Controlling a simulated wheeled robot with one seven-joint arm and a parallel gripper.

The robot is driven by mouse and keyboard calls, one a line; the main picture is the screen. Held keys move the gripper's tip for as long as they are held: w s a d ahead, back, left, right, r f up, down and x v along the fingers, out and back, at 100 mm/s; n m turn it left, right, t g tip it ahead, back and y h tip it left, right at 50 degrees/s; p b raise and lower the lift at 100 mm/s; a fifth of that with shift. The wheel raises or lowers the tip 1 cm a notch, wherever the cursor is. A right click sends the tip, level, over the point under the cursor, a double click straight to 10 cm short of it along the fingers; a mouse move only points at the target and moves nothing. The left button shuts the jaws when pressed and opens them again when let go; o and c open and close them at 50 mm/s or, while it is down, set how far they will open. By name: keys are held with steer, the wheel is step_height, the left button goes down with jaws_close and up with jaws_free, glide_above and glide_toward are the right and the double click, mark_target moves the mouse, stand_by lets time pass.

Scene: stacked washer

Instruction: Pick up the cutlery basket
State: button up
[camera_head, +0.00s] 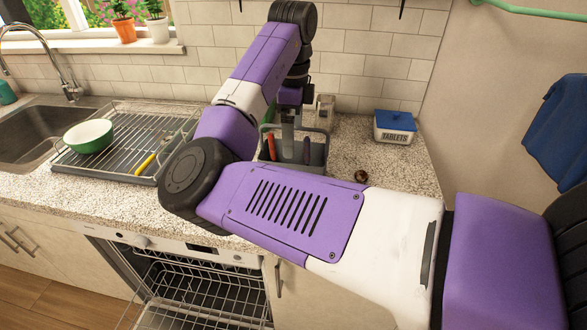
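The grey cutlery basket (318,157) stands on the speckled counter near the back wall, right of the dish rack. It has a raised handle and holds cutlery, including pieces with orange-red and dark purple handles. My purple arm crosses in front and hides its lower part. My gripper (289,128) points down at the basket, with its lower end over or among the handle and cutlery. I cannot tell whether it touches the basket or whether its fingers are open or shut.
A dish rack (108,165) with a green bowl (88,137) and a yellow-handled utensil stands left, beside the sink (40,128). A blue-lidded tablets box (394,127) and a small brown object (361,176) are right. The dishwasher (195,290) below is open. Counter around the small object is clear.

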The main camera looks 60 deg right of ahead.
step_height(320, 180, down, 6)
steer(key=shift+r+p, duration=0.1)
steer(key=shift+p, duration=0.25)
steer(key=shift+c, duration=0.2)
steer(key=c, duration=1.1)
steer(key=shift+c, duration=0.6)
steer(key=shift+r, duration=0.1)
